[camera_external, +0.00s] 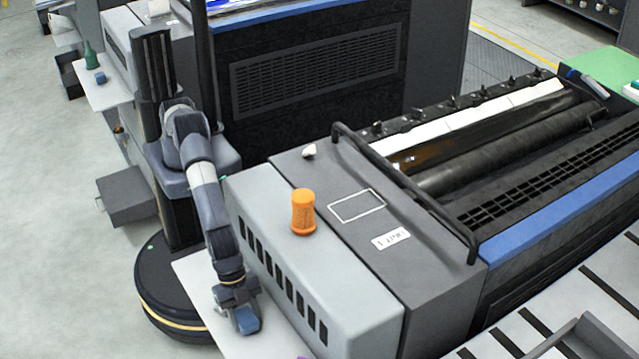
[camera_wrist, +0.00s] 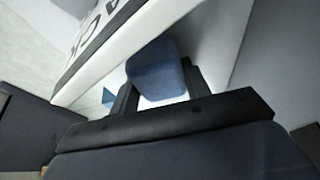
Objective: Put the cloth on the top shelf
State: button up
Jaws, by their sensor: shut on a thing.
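The blue cloth (camera_external: 247,322) is a small folded bundle at the end of my arm, in the lower left of the external view. My gripper (camera_external: 238,308) is shut on it, over or beside a white ledge (camera_external: 192,272) along the grey machine's front. I cannot tell whether the cloth touches the ledge. In the wrist view the cloth (camera_wrist: 155,68) sits between the two dark fingers (camera_wrist: 158,86). A white shelf (camera_external: 108,97) at the upper left carries a green bottle and a small blue item. I cannot tell whether it is the top shelf.
The grey ink unit (camera_external: 330,265) stands right of my arm. An orange container (camera_external: 303,213) and a small white lump (camera_external: 309,151) sit on top. A black rail (camera_external: 410,190) rises behind them. A purple thing (camera_external: 303,357) shows at the bottom edge. Open floor (camera_external: 60,250) lies left.

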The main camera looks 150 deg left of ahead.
jog(key=shift+f, duration=0.1)
jog(key=o, duration=0.6)
jog(key=shift+f, duration=0.1)
jog(key=shift+c, duration=0.2)
jog(key=o, duration=0.5)
jog(key=shift+c, duration=0.2)
jog(key=shift+s+r, duration=0.1)
jog(key=shift+r, duration=0.45)
jog(key=b+v, duration=0.1)
jog(key=v, duration=1)
jog(key=shift+s+r, duration=0.15)
jog(key=shift+s, duration=0.05)
